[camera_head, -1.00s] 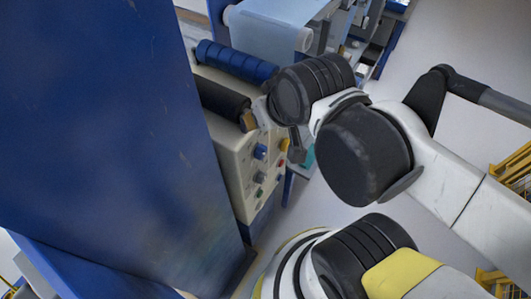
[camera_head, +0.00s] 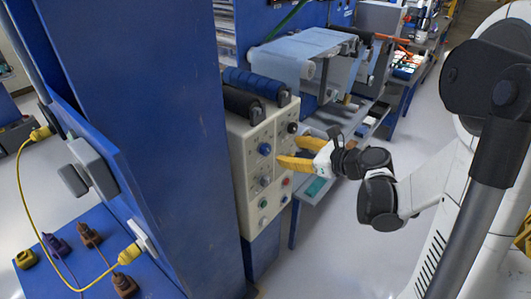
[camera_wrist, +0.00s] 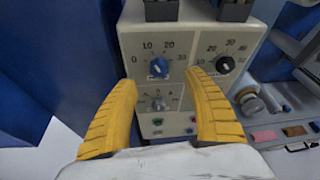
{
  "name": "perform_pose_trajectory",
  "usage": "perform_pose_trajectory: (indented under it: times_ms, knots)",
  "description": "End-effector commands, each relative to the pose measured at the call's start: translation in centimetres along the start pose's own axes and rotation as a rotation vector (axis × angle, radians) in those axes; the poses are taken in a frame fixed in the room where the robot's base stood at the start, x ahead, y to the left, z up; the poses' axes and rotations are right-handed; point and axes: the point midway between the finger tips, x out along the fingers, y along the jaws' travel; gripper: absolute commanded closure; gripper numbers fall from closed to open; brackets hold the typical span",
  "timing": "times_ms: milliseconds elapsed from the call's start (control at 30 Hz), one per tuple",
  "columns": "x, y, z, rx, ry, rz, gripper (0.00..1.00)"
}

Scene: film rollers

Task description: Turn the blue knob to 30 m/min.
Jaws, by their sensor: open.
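The blue knob (camera_head: 264,148) is on the upper left of a cream control panel (camera_head: 237,165). In the wrist view the blue knob (camera_wrist: 159,67) sits under a printed scale with 0, 10 and 20 readable; the mark near its right end is hard to read. I cannot make out clearly where the knob points. My gripper (camera_head: 291,152), with two yellow curved fingers, is open and empty in front of the panel. In the wrist view my gripper (camera_wrist: 162,78) has its fingertips left and right of the knob, apparently short of it.
A black knob (camera_wrist: 223,64) with its own scale is close to the right fingertip. A grey knob (camera_wrist: 158,104) sits below the blue one, with small coloured buttons lower down. A large blue cabinet (camera_head: 140,120) stands left of the panel. Rollers (camera_head: 252,83) lie above it.

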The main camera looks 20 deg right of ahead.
Motion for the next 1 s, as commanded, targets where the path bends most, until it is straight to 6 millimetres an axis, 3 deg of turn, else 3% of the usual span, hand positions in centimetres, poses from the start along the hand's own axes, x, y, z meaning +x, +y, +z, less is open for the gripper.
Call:
perform_pose_trajectory:
  times_ms: [167,600,767,1000]
  knots:
    - [1.5,0.5,-1.1,-0.032,0.022,0.023,0.41]
    - [9.5,0.6,-1.1,-0.028,0.021,0.020,0.41]
    - [10.7,0.6,-1.1,-0.028,0.020,0.020,0.41]
    - [10.8,0.5,-1.0,-0.027,0.020,0.018,0.41]
